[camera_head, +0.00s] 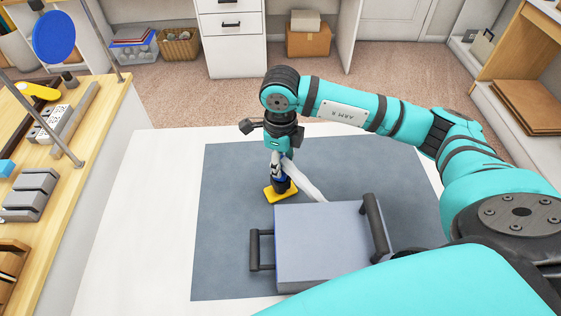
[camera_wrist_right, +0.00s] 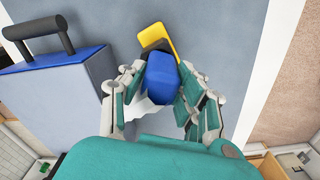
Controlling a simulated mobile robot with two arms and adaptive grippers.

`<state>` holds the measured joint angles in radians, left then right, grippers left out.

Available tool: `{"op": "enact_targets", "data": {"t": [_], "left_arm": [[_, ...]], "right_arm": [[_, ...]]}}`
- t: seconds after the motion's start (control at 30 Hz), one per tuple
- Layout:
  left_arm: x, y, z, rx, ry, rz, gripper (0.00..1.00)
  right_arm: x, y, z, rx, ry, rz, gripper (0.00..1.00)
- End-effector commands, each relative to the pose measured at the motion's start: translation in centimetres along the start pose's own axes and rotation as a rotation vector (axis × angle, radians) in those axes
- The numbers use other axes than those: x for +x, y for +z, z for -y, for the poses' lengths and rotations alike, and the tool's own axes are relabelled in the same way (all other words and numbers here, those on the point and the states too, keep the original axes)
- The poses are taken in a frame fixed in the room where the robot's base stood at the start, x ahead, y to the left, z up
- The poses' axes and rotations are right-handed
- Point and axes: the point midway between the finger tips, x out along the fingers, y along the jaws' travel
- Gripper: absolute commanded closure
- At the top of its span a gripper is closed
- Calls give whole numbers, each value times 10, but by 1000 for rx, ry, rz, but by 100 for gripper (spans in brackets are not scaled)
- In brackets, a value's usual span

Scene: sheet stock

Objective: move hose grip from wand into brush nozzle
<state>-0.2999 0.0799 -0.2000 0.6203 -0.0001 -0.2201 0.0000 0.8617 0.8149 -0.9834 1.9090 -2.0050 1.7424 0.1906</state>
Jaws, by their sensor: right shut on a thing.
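The yellow brush nozzle (camera_head: 281,192) lies on the grey mat, right below my right gripper (camera_head: 281,170). It also shows in the right wrist view (camera_wrist_right: 162,39), with a dark part beside it. My right gripper (camera_wrist_right: 163,92) is shut on the blue hose grip (camera_wrist_right: 163,76). The grip's front end lies over the dark part of the nozzle; I cannot tell whether it is inside it. A white hose (camera_head: 305,182) trails from the gripper towards a grey box. The gripper hides much of the grip in the head view. I cannot make out the wand. My left gripper is not in view.
A grey box (camera_head: 318,242) with dark handles stands close by the nozzle, on the near side. The grey mat (camera_head: 225,220) is clear to the left. A wooden bench (camera_head: 90,150) with several items runs along the left.

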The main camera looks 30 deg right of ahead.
Motion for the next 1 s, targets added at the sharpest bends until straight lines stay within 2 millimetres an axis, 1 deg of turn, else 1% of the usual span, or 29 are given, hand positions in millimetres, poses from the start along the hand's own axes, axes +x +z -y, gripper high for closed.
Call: {"op": "enact_targets", "data": {"t": [0.03, 0.47, 0.5, 0.7, 0.87, 0.9, 1.0], "left_arm": [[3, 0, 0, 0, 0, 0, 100], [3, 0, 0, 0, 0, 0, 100], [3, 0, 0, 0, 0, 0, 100], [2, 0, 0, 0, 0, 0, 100], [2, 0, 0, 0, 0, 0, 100], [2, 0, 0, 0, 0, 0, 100], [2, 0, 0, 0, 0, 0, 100]], "right_arm": [[5, -1, -2, -1, 5, -6, 100], [6, -2, -3, -3, 9, -11, 100], [7, -2, -3, -3, 9, -12, 65], [5, -2, -2, -2, 6, -8, 40], [4, -1, -2, -2, 4, -6, 40], [3, -1, -2, -1, 4, -5, 38], [3, -1, -1, -1, 3, -5, 24]]}}
